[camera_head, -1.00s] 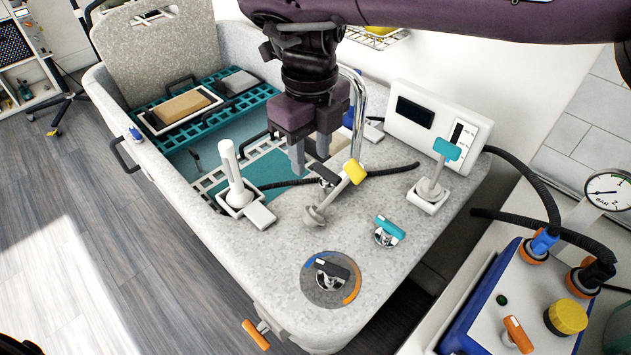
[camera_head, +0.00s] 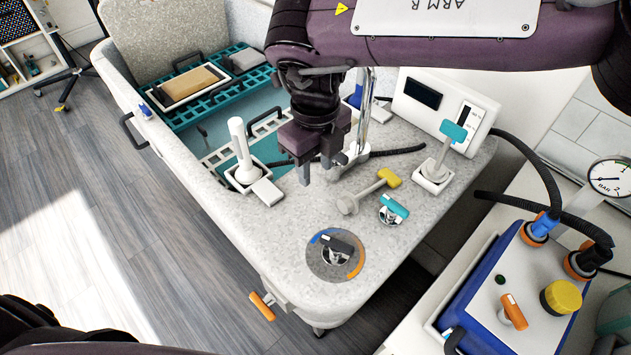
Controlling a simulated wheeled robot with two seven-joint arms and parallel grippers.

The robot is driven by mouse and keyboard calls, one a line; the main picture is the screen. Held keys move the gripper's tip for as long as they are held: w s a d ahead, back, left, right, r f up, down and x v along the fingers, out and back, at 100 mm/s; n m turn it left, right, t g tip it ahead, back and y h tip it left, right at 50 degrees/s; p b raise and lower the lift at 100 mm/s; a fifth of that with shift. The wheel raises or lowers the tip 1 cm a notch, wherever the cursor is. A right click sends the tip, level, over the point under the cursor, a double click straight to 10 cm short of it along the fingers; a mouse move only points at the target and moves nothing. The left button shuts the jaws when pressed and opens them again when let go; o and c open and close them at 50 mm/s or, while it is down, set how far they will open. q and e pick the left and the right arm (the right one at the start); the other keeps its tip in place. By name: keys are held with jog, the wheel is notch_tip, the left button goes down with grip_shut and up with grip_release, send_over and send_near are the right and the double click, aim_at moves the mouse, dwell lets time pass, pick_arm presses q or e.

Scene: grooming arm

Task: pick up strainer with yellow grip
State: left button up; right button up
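The strainer with the yellow grip (camera_head: 368,192) lies on the speckled grey tub rim in the head view. Its yellow grip points up and to the right, and its round grey end is at the lower left. My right gripper (camera_head: 316,168) points down, left of the strainer and apart from it in the picture. Its two grey fingers are separated, with nothing seen between them. Its height above the rim is hard to judge. My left gripper is out of view; only dark parts of me show at the bottom left.
A teal knob (camera_head: 393,208) is just below the yellow grip. A rotary dial (camera_head: 335,252) is nearer the rim's front. A white handle (camera_head: 241,148) stands in a holder to the left. A chrome tap (camera_head: 366,100) is behind my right gripper. A teal-topped lever (camera_head: 440,150) stands right.

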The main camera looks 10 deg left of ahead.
jog(key=shift+f, duration=0.15)
jog(key=shift+f, duration=0.1)
jog(key=shift+c, duration=0.5)
grip_shut()
dwell(1.0)
jog(key=c, duration=0.7)
grip_release()
jog(key=o, duration=1.7)
notch_tip(320, 180, up, 8)
jog(key=shift+f+b, duration=0.1)
jog(key=shift+b, duration=0.25)
